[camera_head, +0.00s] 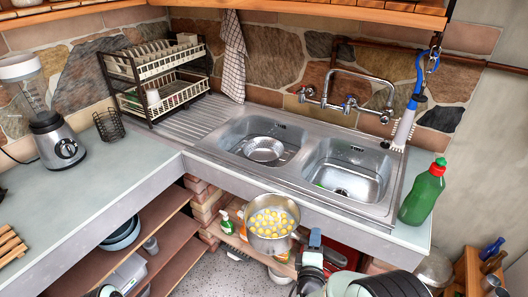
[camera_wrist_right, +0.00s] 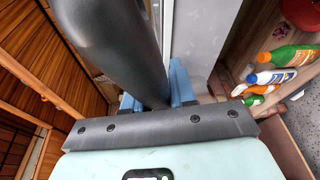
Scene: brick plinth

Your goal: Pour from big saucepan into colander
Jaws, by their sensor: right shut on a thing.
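The big saucepan (camera_head: 271,240) is a metal pot filled with several round yellow pieces. It is held roughly upright in front of the counter's front edge, below the sinks. My right gripper (camera_head: 313,245) is shut on its handle. In the right wrist view the dark handle (camera_wrist_right: 118,45) runs between the blue fingers of my right gripper (camera_wrist_right: 155,92). The colander (camera_head: 263,149) is a shiny metal bowl in the left sink basin, away from the saucepan. My left gripper cannot be made out in these views.
The right basin (camera_head: 343,178) holds no large object. A green bottle (camera_head: 422,192) stands at the counter's right end. A tap (camera_head: 350,100) rises behind the sinks. A dish rack (camera_head: 155,75) and blender (camera_head: 55,130) stand left. Bottles (camera_wrist_right: 275,75) sit on a shelf below.

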